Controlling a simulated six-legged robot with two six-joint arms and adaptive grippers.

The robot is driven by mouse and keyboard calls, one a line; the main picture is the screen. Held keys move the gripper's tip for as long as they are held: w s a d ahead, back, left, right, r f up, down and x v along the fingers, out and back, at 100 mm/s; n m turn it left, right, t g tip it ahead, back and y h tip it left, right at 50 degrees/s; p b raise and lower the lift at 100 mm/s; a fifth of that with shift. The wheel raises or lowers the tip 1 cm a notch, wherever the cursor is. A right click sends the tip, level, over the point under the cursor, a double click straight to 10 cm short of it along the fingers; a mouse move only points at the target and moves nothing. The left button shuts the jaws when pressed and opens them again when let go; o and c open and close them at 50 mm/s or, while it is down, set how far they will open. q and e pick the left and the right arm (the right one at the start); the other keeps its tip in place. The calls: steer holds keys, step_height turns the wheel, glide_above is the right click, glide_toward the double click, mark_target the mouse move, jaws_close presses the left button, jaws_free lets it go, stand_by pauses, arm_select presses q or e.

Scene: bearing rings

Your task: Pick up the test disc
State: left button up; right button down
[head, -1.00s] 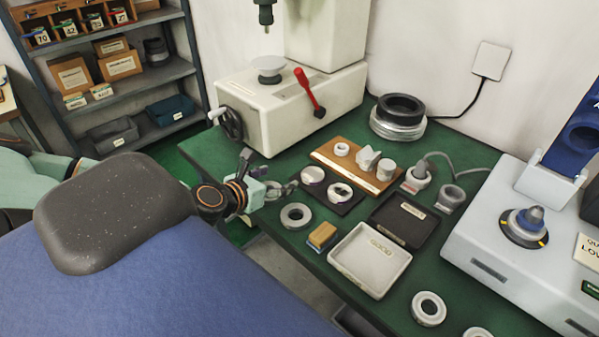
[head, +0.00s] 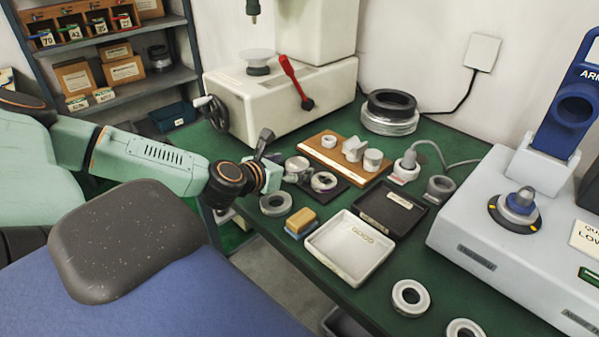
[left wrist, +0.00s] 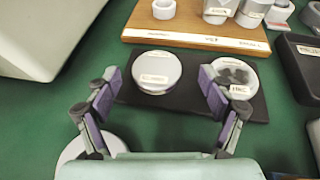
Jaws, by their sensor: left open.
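Two round discs lie side by side on a black pad (left wrist: 190,110). The left disc (left wrist: 157,72) is plain silver with a pale label; the right disc (left wrist: 240,72) has dark marks and a label that seems to read HRC. Which one is the test disc I cannot tell for certain. In the head view the right disc (head: 323,181) shows beside my left gripper (head: 283,167), which partly hides the left one. In the left wrist view my left gripper (left wrist: 158,84) is open and empty, its purple-padded fingers pointing towards the left disc, one to each side. My right gripper is not in view.
A wooden board (head: 335,158) with blocks stands behind the pad. A grey ring (head: 275,203), a yellow-brown block (head: 301,219), a white tray (head: 350,247) and a black tray (head: 391,208) are close by. The hardness tester (head: 235,95) stands at the back left.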

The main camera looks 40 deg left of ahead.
arm_select(q)
steer(key=shift+w+a+f, duration=0.4)
steer(key=shift+a, duration=0.1)
steer(key=shift+s+d+r, duration=0.15)
steer(key=shift+d+r, duration=0.15)
steer(key=shift+d, duration=0.05)
steer(key=shift+c, duration=1.4)
steer(key=shift+a+f, duration=0.2)
steer(key=c, duration=0.4)
steer(key=shift+d+r, duration=0.15)
steer(key=c, duration=0.8)
